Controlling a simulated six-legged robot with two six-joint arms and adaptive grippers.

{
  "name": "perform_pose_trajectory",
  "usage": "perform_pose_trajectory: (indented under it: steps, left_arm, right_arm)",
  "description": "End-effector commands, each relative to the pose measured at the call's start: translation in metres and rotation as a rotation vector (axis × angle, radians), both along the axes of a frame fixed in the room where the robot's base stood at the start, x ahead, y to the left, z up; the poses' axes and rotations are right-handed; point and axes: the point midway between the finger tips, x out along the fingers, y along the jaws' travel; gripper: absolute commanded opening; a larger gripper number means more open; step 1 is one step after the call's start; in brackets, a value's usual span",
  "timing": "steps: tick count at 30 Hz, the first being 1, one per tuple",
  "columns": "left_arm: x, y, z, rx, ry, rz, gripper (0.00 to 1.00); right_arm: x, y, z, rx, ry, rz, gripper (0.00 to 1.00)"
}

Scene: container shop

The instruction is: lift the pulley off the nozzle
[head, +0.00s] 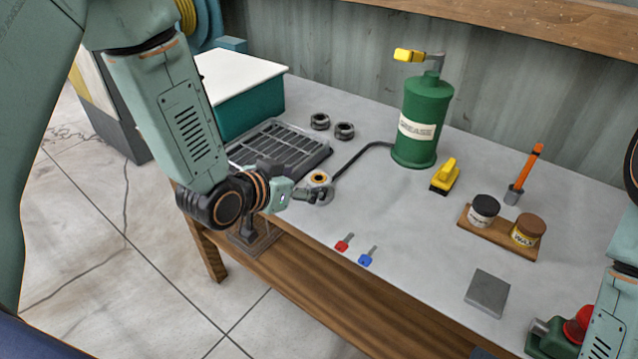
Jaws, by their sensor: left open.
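The pulley (319,178) is a small grey ring-shaped part with an orange-gold centre, near the front left edge of the table. It sits at the end of the dark bent hose (362,153) that runs from the green grease pump (422,120). The nozzle itself is hidden or too small to make out. My left gripper (314,195) is open, with its fingertips right at the near side of the pulley; I cannot tell whether they touch it. My right arm enters at the lower right, but its gripper does not show.
A black slotted tray (279,147), two dark nuts (332,127) and a teal box (247,108) lie at the left. Red (344,242) and blue (367,257) keys lie near the front edge.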

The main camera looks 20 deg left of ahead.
Motion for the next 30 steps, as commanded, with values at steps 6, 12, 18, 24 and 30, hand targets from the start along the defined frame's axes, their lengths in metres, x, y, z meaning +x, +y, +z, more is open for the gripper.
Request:
perform_pose_trajectory:
  steps: [6, 12, 18, 24, 30]
  left_arm:
    - [0.025, -0.01, -0.017, 0.004, 0.0, -0.002, 0.79]
    - [0.031, -0.013, -0.02, 0.001, 0.001, 0.001, 0.79]
    - [0.031, -0.014, -0.019, 0.001, 0.001, 0.002, 0.73]
    - [0.031, -0.014, -0.019, 0.001, 0.001, 0.002, 0.56]
    - [0.031, -0.014, -0.019, 0.001, 0.001, 0.002, 0.39]
  right_arm:
    - [0.0, 0.0, -0.006, 0.0, 0.0, 0.0, 0.4]
    - [0.0, 0.0, -0.006, 0.0, 0.0, 0.0, 0.4]
    - [0.0, 0.0, -0.006, 0.0, 0.0, 0.0, 0.4]
    - [0.0, 0.0, -0.006, 0.0, -0.001, 0.0, 0.4]
    - [0.0, 0.0, -0.006, 0.0, 0.0, 0.0, 0.4]
